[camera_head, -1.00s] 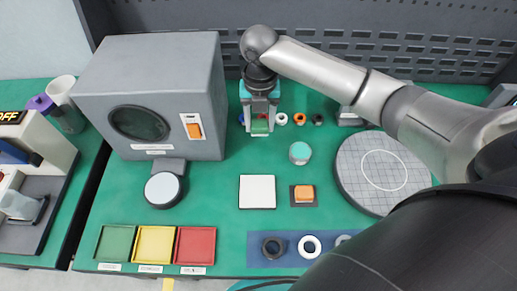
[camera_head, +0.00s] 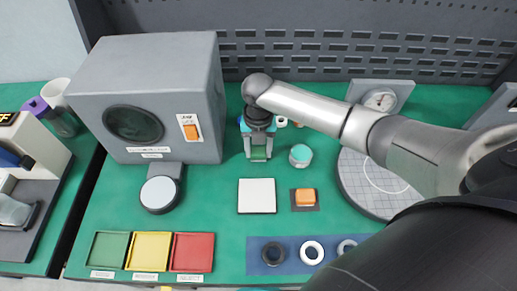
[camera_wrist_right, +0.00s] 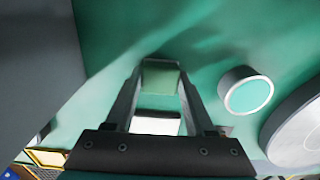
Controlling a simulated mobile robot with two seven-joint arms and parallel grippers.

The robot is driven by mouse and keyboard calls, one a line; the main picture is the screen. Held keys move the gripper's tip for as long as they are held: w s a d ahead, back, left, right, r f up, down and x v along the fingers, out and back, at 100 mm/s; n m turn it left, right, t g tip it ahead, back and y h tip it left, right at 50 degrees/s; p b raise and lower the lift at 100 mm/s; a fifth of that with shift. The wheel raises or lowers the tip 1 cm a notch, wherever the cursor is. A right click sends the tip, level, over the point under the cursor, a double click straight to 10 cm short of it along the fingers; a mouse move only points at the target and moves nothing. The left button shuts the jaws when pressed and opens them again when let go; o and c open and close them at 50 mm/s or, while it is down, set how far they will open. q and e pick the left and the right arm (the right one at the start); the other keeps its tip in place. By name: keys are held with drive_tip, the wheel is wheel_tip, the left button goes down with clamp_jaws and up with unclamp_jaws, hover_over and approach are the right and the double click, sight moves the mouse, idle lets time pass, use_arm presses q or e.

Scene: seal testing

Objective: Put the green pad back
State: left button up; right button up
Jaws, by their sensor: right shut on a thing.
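The green pad (camera_head: 258,153) is a small flat green piece between the fingertips of my right gripper (camera_head: 258,157). In the right wrist view the pad (camera_wrist_right: 159,78) sits between the two finger ends of the gripper (camera_wrist_right: 158,72), which is shut on it. The gripper is over the green table, behind the white square tile (camera_head: 257,196) and left of the teal-topped round jar (camera_head: 300,155). I cannot tell how far the pad is above the table. My left gripper is not in view.
The grey box with an orange switch (camera_head: 150,95) stands left of the gripper. An orange block (camera_head: 305,197) sits on a dark square. A round gridded plate (camera_head: 355,190) is at right; green, yellow and red trays (camera_head: 150,252) and a blue mat with rings (camera_head: 292,256) are in front.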

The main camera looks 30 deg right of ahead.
sight(258, 150)
drive_tip(key=shift+f, duration=0.15)
drive_tip(key=o, duration=1.3)
wheel_tip(258, 150, up, 12)
drive_tip(key=p, duration=0.2)
drive_tip(key=shift+r+p, duration=0.2)
drive_tip(key=shift+p, duration=0.15)
